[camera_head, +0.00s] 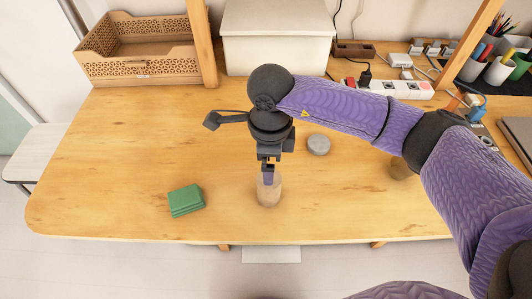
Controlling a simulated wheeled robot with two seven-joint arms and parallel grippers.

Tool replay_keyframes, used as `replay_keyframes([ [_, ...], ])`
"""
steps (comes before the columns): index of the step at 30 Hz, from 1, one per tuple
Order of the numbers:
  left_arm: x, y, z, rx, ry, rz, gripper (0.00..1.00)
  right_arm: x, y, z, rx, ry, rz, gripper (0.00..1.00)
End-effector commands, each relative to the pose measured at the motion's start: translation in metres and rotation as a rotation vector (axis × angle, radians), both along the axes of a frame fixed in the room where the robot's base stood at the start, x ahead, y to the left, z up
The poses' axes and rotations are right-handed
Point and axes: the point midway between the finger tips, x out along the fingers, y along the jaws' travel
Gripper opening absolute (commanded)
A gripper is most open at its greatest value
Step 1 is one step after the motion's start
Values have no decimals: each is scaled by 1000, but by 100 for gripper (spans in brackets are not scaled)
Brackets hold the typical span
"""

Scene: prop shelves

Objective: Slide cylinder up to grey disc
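A light wooden cylinder (269,194) stands upright near the front middle of the table. My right gripper (268,176) points down at the cylinder's top, with a purple fingertip overlapping its upper part. The arm reaches in from the right. I cannot tell whether the fingers are shut on the cylinder or only touch it. The grey disc (319,144) lies flat on the table, behind and to the right of the cylinder, apart from it. My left gripper is not in view.
A stack of green pieces (186,201) lies left of the cylinder. Another round wooden thing (401,170) is partly hidden under my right arm. A wooden crate (140,66), a white box (277,45) and a power strip (405,89) stand at the back. The table's left side is clear.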

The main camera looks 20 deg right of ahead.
Motion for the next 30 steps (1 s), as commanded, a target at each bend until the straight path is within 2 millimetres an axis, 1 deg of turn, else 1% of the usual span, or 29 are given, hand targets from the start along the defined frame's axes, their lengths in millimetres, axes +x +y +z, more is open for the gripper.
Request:
replay_keyframes([
  [4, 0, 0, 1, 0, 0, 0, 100, 0, 0, 1, 1, 1, 0, 100],
  [7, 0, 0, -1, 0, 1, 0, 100, 0, 0, -5, 2, 2, -1, 100],
  [11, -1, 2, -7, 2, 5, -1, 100, -1, 1, -26, 2, 5, 0, 100],
  [15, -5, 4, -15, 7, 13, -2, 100, -1, 1, -55, 2, 6, -1, 100],
  [18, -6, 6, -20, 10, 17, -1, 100, -1, 0, -73, 2, 6, -1, 100],
  [21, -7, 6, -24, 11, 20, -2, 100, -1, 0, -87, 2, 3, -1, 100],
  [25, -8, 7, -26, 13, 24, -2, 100, -1, 1, -96, 3, 2, 0, 100],
  [30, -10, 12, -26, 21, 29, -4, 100, 0, 1, -99, 2, 0, 0, 100],
])
